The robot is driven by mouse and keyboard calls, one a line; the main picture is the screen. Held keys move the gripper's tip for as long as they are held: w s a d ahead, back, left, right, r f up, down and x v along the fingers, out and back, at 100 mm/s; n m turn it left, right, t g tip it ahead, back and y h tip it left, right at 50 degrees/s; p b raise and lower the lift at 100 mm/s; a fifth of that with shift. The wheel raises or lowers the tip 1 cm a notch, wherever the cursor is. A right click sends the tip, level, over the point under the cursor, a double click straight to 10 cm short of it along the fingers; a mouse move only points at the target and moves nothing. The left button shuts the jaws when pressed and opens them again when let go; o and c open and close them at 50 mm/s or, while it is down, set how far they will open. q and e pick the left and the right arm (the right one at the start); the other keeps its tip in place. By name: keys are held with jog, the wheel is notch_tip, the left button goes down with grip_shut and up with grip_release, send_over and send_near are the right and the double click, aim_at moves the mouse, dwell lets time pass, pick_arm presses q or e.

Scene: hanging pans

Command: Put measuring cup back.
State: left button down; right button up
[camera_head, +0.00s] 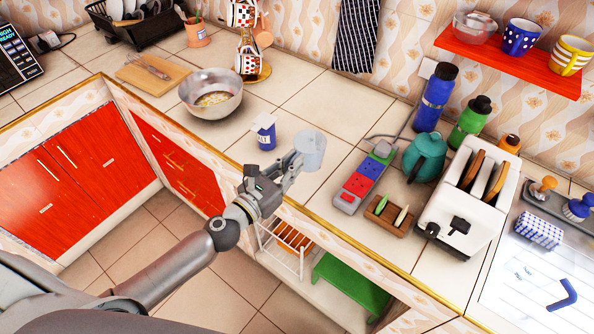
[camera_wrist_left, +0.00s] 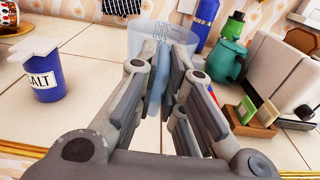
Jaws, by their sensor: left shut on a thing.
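A translucent pale measuring cup (camera_head: 311,148) is held at the tips of my left gripper (camera_head: 292,162), above the front edge of the tiled counter. The cup's lower side is partly hidden behind the fingers. My right gripper is in neither view.
A blue salt container (camera_head: 264,131) stands left of the cup; a metal bowl (camera_head: 212,93) is farther left. A power strip (camera_head: 364,182), wooden holder (camera_head: 387,215), teal pot (camera_head: 424,157) and white toaster (camera_head: 466,205) stand to the right. A red shelf (camera_head: 510,66) with cups hangs above.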

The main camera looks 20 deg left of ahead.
pick_arm(q)
jog(key=w+f+b, duration=0.2)
jog(key=w+f, duration=0.1)
jog(key=w+f+b, duration=0.1)
jog(key=w+f, duration=0.1)
jog(key=shift+a+f, duration=0.25)
jog(key=shift+a, duration=0.1)
jog(key=f, duration=0.1)
jog(key=f+b, duration=0.1)
jog(key=f, duration=0.1)
jog(key=shift+w+a+f+b, duration=0.1)
jog(key=shift+w+b, duration=0.2)
jog(key=shift+b, duration=0.1)
jog(key=shift+f, duration=0.3)
jog(key=shift+f, duration=0.2)
jog(key=c, duration=1.5)
grip_release()
jog(key=shift+c, duration=0.2)
jog(key=shift+r, duration=0.1)
